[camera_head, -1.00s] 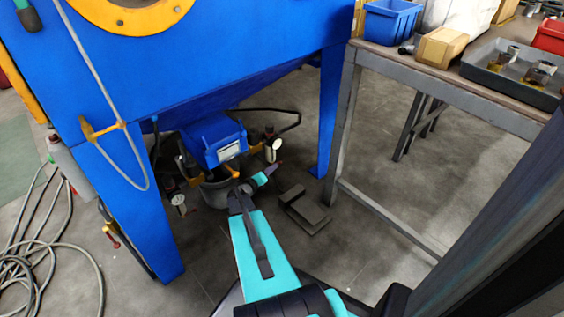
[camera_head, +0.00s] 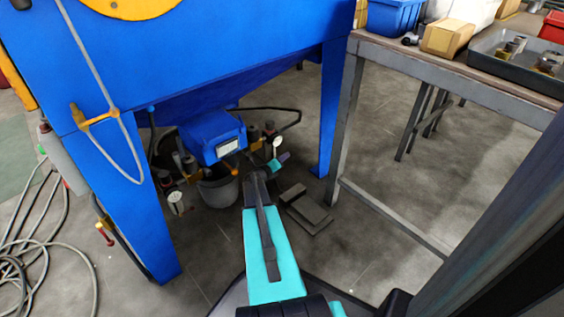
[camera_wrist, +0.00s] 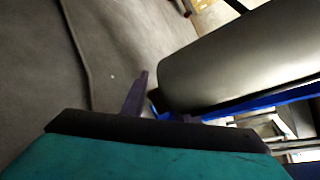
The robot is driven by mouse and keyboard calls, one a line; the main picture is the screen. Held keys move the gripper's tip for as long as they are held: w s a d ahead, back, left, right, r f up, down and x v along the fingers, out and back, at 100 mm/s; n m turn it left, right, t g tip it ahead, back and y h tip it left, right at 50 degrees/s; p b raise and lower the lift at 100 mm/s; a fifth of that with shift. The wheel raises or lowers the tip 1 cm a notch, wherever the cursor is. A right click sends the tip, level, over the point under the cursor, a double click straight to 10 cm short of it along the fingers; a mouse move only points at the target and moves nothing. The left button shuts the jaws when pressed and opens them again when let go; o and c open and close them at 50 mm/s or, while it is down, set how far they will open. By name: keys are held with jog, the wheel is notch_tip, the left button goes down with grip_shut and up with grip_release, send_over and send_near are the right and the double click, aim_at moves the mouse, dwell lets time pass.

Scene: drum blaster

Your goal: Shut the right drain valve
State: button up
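Under the blue cabinet (camera_head: 250,65), a blue box (camera_head: 212,138) with a white label sits above a grey bucket (camera_head: 217,190). To its right are small dark and orange fittings with a round white tag (camera_head: 277,143), where the right drain valve seems to be. Its handle position is too small to tell. Another white tag (camera_head: 176,202) hangs at the left. My gripper (camera_head: 279,163) is just below and right of the right tag, apparently apart from the fittings. In the wrist view, its purple fingers (camera_wrist: 160,100) stand apart; a large grey rounded surface (camera_wrist: 235,60) partly hides one.
A blue cabinet leg (camera_head: 329,110) and a workbench frame (camera_head: 345,125) stand to the right. A dark flat object (camera_head: 305,210) lies on the floor beside my arm. A black hose (camera_head: 285,112) loops behind the valves. Coiled hoses (camera_head: 50,250) lie at the left.

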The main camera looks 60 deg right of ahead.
jog(key=shift+d, duration=0.15)
grip_shut()
dwell(0.4)
jog(key=shift+d+r+n+h+b, duration=0.2)
jog(key=shift+r+n+h+b, duration=0.55)
jog(key=shift+h, duration=0.65)
jog(key=shift+r+m, duration=0.15)
jog(key=shift+m, duration=0.1)
grip_release()
